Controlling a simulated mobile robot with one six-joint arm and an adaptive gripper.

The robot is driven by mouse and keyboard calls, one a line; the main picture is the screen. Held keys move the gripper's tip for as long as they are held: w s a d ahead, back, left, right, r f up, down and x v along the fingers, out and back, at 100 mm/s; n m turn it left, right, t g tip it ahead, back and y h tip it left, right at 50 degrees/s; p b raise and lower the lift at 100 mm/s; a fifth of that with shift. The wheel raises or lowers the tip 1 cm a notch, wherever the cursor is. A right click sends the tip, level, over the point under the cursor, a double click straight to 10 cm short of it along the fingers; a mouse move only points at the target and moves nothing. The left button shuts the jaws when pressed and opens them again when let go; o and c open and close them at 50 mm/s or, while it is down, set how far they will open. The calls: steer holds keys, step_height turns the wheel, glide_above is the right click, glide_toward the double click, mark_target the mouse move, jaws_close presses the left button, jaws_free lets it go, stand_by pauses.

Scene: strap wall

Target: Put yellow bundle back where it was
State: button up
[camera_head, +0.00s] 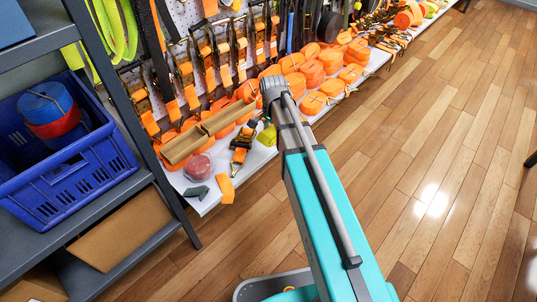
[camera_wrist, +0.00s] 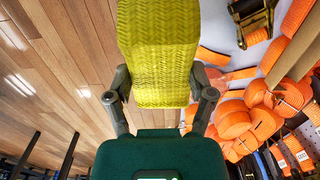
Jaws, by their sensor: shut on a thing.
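The yellow bundle (camera_wrist: 158,60) is a woven strap roll filling the upper middle of the wrist view. My gripper (camera_wrist: 161,85) is shut on it, one finger on each side. In the head view the yellow bundle (camera_head: 266,137) shows beside my arm's end, over or near the front edge of the white shelf (camera_head: 208,203). I cannot tell whether it touches the shelf. My arm hides part of the view around it, and my fingers are hard to make out there.
Orange strap rolls (camera_head: 313,72) crowd the shelf. A brown open tray (camera_head: 185,147), a reddish roll (camera_head: 198,167) and a ratchet strap (camera_head: 242,150) lie to the left. A blue crate (camera_head: 75,185) stands on the grey rack. The wooden floor (camera_head: 440,170) at right is clear.

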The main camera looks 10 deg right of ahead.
step_height(320, 180, down, 9)
steer(key=w+b, duration=0.1)
steer(key=b, duration=0.6)
steer(key=shift+a+r, duration=0.2)
steer(key=shift+a, duration=0.15)
steer(key=shift+w, duration=0.15)
steer(key=w+f+b, duration=0.3)
steer(key=w, duration=0.1)
steer(key=w+d+f+b, duration=0.1)
steer(key=w+f+b, duration=0.2)
steer(key=w, duration=0.1)
steer(key=w+d+f+b, duration=0.1)
steer(key=w+f+b, duration=0.2)
steer(key=w, duration=0.2)
steer(key=shift+w+d+f+b, duration=0.15)
steer(key=shift+w+f+b, duration=0.3)
steer(key=shift+f+b, duration=1.55)
steer(key=shift+b, duration=0.2)
steer(key=shift+f, duration=0.2)
